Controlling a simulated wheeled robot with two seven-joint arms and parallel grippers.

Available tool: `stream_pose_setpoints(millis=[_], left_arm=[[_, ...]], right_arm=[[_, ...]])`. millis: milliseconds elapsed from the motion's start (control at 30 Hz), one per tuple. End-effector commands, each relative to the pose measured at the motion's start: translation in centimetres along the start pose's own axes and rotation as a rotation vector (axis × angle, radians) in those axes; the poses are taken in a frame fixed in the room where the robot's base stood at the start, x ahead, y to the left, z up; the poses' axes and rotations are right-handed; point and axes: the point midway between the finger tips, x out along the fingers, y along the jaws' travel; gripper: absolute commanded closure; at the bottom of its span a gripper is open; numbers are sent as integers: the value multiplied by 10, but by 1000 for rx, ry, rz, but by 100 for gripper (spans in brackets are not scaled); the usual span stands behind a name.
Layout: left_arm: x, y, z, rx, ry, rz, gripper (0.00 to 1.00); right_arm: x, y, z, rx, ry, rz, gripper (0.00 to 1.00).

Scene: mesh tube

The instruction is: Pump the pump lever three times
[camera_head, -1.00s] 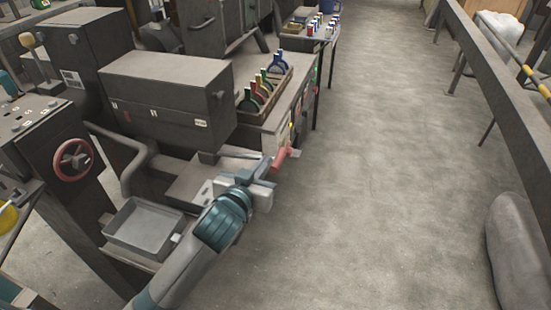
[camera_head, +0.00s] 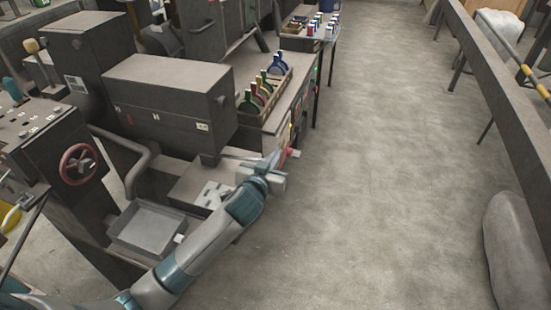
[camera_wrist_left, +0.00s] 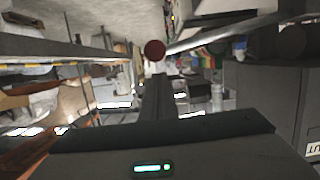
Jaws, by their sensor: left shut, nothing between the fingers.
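The pump lever is a grey rod with a red grip (camera_head: 287,155), jutting out toward the aisle from the machine bench. In the left wrist view its red round end (camera_wrist_left: 155,49) shows just beyond the fingertips, with the grey rod running off to the right. My left gripper (camera_head: 273,163) is shut and empty, close beside the red grip; it partly hides the lever in the head view. The shut fingers also show in the left wrist view (camera_wrist_left: 158,82). I cannot tell whether they touch the lever. My right gripper is not in view.
A grey box-shaped housing (camera_head: 167,100) and a shallow metal tray (camera_head: 147,228) stand beside my left arm. A rack of coloured ring-handled items (camera_head: 262,92) sits on the bench behind. A red handwheel (camera_head: 79,165) is at left. The aisle floor (camera_head: 380,170) is clear.

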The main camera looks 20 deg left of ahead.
Motion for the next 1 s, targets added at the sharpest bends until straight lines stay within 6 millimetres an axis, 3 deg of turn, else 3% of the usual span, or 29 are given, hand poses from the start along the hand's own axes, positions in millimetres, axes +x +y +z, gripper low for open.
stream_pose_setpoints(millis=[200,667,1000], left_arm=[[3,0,13,1,-1,0,100],[4,1,20,16,0,-4,100],[20,11,83,235,-3,-60,100]], right_arm=[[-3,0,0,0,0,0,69],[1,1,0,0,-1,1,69],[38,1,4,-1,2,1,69]])
